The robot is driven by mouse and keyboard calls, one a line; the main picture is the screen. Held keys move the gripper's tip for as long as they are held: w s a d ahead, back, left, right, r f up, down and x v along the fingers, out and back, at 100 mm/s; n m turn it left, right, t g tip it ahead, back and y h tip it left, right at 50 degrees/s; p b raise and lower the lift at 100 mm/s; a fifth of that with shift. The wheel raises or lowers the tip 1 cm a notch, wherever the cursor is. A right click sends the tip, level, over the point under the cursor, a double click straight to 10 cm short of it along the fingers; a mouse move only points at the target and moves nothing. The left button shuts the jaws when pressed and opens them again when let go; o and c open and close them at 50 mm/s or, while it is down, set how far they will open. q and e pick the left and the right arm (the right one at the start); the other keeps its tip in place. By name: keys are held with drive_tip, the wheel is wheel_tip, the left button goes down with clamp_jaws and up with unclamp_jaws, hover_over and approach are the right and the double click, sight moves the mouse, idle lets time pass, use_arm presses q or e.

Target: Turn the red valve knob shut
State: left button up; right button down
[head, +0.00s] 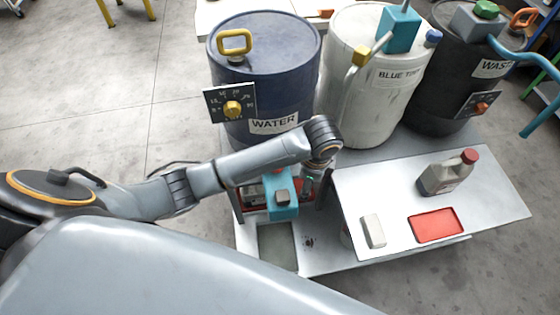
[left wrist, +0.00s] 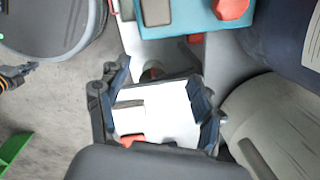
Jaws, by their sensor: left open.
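In the left wrist view, the red knob (left wrist: 232,8) shows at the top edge, partly cut off, on the teal box (left wrist: 190,18). My left gripper (left wrist: 155,98) is open and empty, with its fingers apart and clear of the knob. In the head view, the left gripper (head: 317,182) hangs under the wrist, just right of the teal box, partly hidden. My right gripper is not in view.
A blue water drum (head: 265,70), a white drum (head: 350,110) and a dark waste drum (head: 440,95) stand behind. A white table (head: 490,215) at right holds a jug (head: 446,177), a pale block (head: 373,230) and a red tray (head: 459,235). Floor at left is clear.

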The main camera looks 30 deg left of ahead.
use_arm(q)
drive_tip(key=w+a+r+m+y, duration=0.3)
drive_tip(key=w+a+r, duration=0.2)
drive_tip(key=a+r, duration=0.1)
drive_tip(key=shift+y, duration=0.3)
drive_tip(key=b+x, duration=0.2)
drive_tip(key=x, duration=1.1)
drive_tip(key=shift+a+f+b, duration=0.15)
drive_tip(key=shift+f+b, duration=0.15)
drive_tip(key=shift+b, duration=0.05)
drive_tip(key=c, duration=1.2)
drive_tip(key=shift+o, duration=0.2)
